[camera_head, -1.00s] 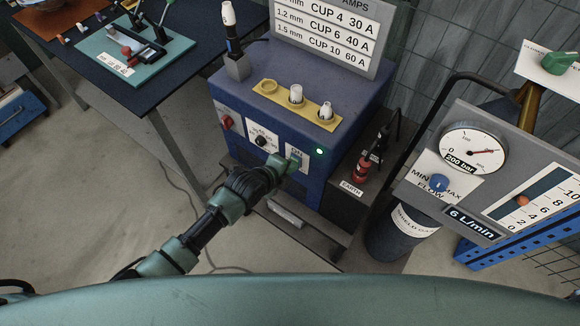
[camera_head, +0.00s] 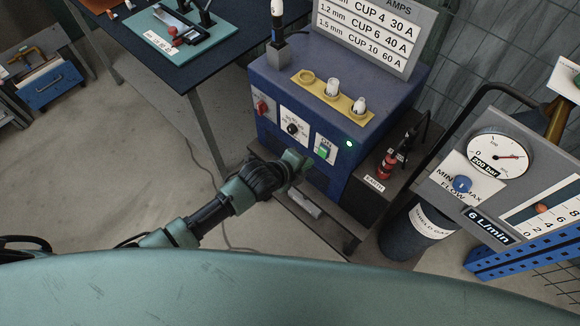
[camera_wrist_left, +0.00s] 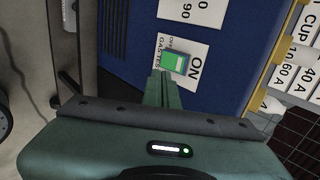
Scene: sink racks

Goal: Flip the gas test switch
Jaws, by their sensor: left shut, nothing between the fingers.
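The gas test switch (camera_head: 323,152) is a small green rocker on a white label on the front of the blue welding machine (camera_head: 345,188). In the left wrist view the green switch (camera_wrist_left: 175,62) sits on the label with "ON" and "GAS TEST" printed on it. My left gripper (camera_head: 304,160) is shut and empty, just left of and below the switch in the head view. Its fingertips (camera_wrist_left: 162,76) appear close beside the switch in the wrist view, but a small gap shows in the head view. My right gripper is not in view.
A black knob (camera_head: 292,128) and a red switch (camera_head: 262,106) are left of the gas test switch; a lit green lamp (camera_head: 349,143) is right. A red clamp (camera_head: 388,163) lies further right. A gas flow panel (camera_head: 470,190) stands at the right.

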